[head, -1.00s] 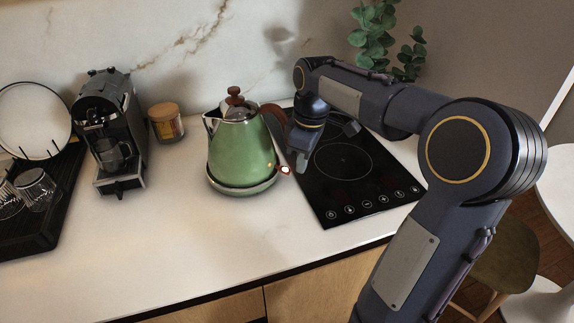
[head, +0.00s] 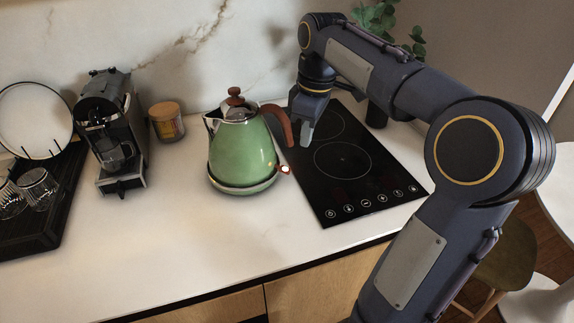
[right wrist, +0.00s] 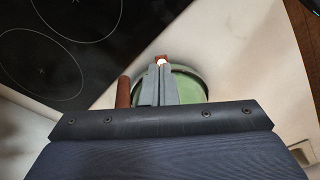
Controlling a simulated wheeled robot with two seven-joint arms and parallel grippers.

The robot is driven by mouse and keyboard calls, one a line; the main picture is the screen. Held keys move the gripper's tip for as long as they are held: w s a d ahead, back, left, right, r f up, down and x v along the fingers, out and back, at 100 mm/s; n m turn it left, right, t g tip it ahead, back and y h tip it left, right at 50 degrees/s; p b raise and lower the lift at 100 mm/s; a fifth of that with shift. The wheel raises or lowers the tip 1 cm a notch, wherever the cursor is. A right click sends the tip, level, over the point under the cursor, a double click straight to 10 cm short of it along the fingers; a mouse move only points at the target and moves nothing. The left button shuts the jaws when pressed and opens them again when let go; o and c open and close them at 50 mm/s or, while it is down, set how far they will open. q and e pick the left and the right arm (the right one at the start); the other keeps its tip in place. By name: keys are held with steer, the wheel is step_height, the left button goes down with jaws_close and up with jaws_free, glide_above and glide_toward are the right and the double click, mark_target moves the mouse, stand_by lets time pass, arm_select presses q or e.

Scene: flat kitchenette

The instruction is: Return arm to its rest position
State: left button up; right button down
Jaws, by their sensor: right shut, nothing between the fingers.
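My right gripper (head: 306,134) is shut and empty. In the head view it hangs above the left part of the black cooktop, just right of the green kettle's handle. In the right wrist view the closed fingers (right wrist: 158,84) show in front of the green kettle (right wrist: 188,82). In the head view the kettle (head: 240,155) stands upright on its base, with a glowing light at its switch (head: 284,169). The right arm (head: 400,85) reaches in from the right, its elbow raised. My left gripper is not in view.
The cooktop (head: 375,190) is bare. A coffee machine (head: 112,130), a candle jar (head: 167,121) and a black rack with glasses (head: 65,200) stand to the left. A plant (head: 378,18) is behind the arm. The front counter is clear.

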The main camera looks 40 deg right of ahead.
steer(key=s+a+f+m+t+y+p, duration=0.1)
steer(key=s+a+f+m, duration=0.3)
steer(key=s+a, duration=0.4)
steer(key=s+a+f+m+t+y+p, duration=0.2)
steer(key=s+a+f+m+t, duration=0.1)
steer(key=s+a, duration=0.5)
steer(key=shift+s+a+f+m+t, duration=0.35)
steer(key=shift+a+f+m, duration=0.25)
steer(key=shift+f, duration=0.3)
